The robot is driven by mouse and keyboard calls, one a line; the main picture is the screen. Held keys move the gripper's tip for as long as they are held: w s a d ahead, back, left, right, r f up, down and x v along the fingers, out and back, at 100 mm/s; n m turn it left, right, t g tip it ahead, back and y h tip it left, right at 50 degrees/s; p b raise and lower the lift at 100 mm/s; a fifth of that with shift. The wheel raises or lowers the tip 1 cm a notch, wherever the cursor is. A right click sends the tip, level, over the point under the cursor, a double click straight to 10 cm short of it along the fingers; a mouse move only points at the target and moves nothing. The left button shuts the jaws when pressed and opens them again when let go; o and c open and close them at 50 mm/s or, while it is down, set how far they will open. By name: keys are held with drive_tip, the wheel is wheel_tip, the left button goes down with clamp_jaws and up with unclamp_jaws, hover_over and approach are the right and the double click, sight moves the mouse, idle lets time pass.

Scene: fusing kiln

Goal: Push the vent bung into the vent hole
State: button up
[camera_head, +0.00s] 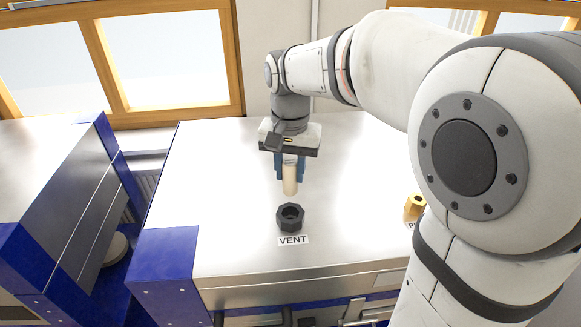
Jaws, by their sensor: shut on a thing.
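My gripper (290,168) points down over the kiln lid, its blue fingers shut on the vent bung (290,180). The bung is a cream, upright peg that hangs below the fingers. The vent hole is in a dark hexagonal collar (290,217) on the lid, behind a white label reading VENT (293,240). In the picture the bung's lower end shows just above the collar, with a small gap between them. I cannot tell how far apart they are in depth or height.
A brass-coloured fitting (414,206) with a partly hidden label stands on the right of the steel lid (225,190), close to my arm in the picture. A blue and steel unit (65,215) stands at left across a gap. The lid's left part is clear.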

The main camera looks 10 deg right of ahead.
sight(290, 189)
drive_tip(key=shift+f+b, duration=2)
drive_tip(key=shift+f, duration=0.9)
drive_tip(key=shift+f+b, duration=1.5)
drive_tip(key=shift+f, duration=0.55)
drive_tip(key=o, duration=1.1)
drive_tip(key=shift+c, duration=0.2)
wheel_tip(290, 189, up, 8)
drive_tip(key=shift+f+b, duration=0.1)
drive_tip(key=shift+b, duration=0.2)
